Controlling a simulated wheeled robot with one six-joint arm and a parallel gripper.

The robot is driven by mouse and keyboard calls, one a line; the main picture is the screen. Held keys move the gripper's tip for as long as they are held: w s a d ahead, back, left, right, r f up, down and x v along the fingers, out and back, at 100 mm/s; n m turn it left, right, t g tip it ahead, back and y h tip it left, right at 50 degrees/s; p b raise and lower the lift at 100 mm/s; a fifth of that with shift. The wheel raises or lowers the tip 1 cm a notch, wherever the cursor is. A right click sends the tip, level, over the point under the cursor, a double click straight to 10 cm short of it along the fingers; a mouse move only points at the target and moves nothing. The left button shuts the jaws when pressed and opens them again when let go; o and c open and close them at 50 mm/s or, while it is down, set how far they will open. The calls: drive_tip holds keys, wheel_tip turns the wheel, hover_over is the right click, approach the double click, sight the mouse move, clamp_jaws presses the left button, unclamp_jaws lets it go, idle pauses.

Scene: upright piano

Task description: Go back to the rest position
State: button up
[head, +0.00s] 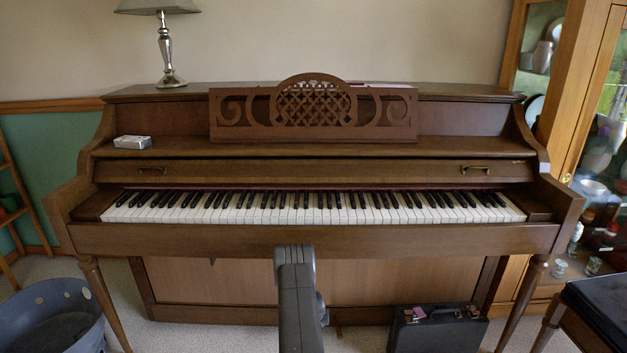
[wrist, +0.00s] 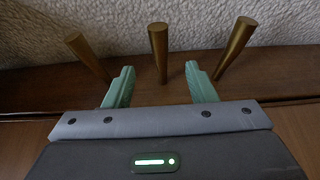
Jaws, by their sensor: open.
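My gripper (wrist: 160,84) shows in the wrist view with its two green fingers spread apart and nothing held between them. Three brass pedals stick out of the piano's brown base past the fingers: a left one (wrist: 87,56), a middle one (wrist: 158,46) and a right one (wrist: 236,46). The middle pedal lines up with the gap between the fingertips; I cannot tell whether anything touches. In the head view, my grey arm reaches low in front of the upright piano (head: 200,240), and the gripper itself is hidden.
A black case (head: 437,329) stands on the carpet right of my arm. A dark bench (head: 600,305) is at the right edge and a grey-blue basket (head: 55,315) at the lower left. A lamp (head: 168,55) and a small silver box (head: 132,142) rest on the piano.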

drive_tip(key=b+v, duration=0.4)
drive_tip(key=v, duration=0.5)
drive_tip(key=p+x, duration=0.1)
drive_tip(key=x, duration=1.2)
drive_tip(key=shift+s+f+p, duration=0.15)
drive_tip(key=shift+p, duration=1.15)
